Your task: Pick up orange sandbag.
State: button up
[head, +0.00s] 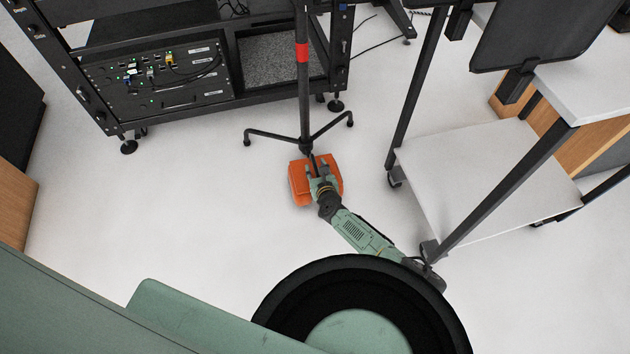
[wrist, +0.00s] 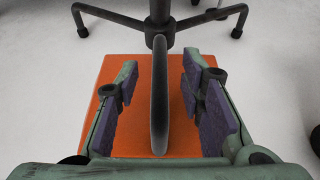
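The orange sandbag (head: 298,187) lies on the pale floor at the foot of a black stand. It also shows in the wrist view (wrist: 145,145), flat and squarish below my gripper. My gripper (head: 318,164) is over the bag, pointing at the stand. In the wrist view, its two purple-padded fingers (wrist: 160,88) are apart. A dark upright strip (wrist: 159,95) runs between them with a visible gap on each side. I cannot tell whether it is the bag's strap or a leg of the stand. My gripper hides part of the bag.
The black stand (head: 303,95) with a red band rises just beyond the bag, its legs spread left and right. A black equipment rack (head: 160,85) stands behind left. A cart with a white lower shelf (head: 480,180) is close on the right. The floor left of the bag is clear.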

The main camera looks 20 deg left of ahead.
jog(key=shift+w+a+f, duration=0.1)
jog(key=shift+w+a, duration=0.05)
jog(key=shift+w, duration=0.1)
jog(key=shift+c, duration=0.5)
grip_shut()
dwell(0.4)
jog(key=shift+w+r, duration=0.1)
jog(key=shift+r, duration=0.1)
